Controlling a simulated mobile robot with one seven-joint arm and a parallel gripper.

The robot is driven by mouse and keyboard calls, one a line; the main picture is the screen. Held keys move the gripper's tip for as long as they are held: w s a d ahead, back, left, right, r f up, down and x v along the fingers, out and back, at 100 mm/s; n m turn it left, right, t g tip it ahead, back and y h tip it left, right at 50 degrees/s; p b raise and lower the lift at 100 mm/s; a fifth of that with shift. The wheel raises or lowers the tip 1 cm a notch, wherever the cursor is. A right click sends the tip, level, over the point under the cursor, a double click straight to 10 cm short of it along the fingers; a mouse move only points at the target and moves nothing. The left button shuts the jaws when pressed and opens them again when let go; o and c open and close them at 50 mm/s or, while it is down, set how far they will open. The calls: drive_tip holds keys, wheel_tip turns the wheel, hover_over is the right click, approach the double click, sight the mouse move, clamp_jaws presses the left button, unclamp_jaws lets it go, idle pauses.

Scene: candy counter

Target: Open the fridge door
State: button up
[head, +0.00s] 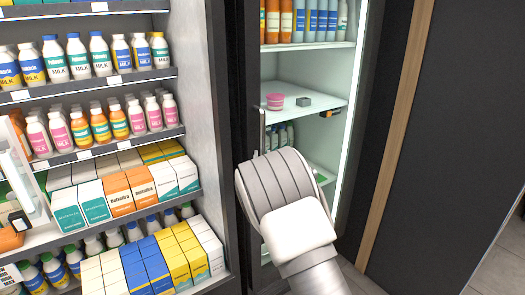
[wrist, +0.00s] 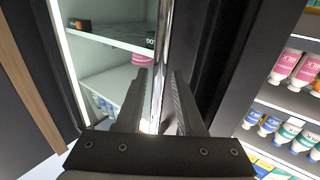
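The fridge (head: 345,125) stands right of centre in the head view, with lit white shelves seen through its front. A slim vertical metal handle (head: 262,132) runs along the left side of its front. In the wrist view the handle (wrist: 161,50) is a shiny upright bar. My gripper (wrist: 160,95) has its two dark fingers on either side of this bar, with a narrow gap at the right finger. The handle's lower part is hidden by my gripper and arm. The fridge door looks closed, with no clear gap at its edge. In the head view my arm hides the fingers.
An open shelf unit (head: 85,80) with milk bottles and cartons stands close on the left. Inside the fridge are a pink tub (head: 275,101) and several bottles. A dark wall with a wooden strip (head: 395,130) is on the right. Floor shows at lower right.

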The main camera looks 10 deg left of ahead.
sight(263, 153)
drive_tip(key=shift+w+a, duration=0.2)
drive_tip(key=shift+w, duration=1.45)
clamp_jaws()
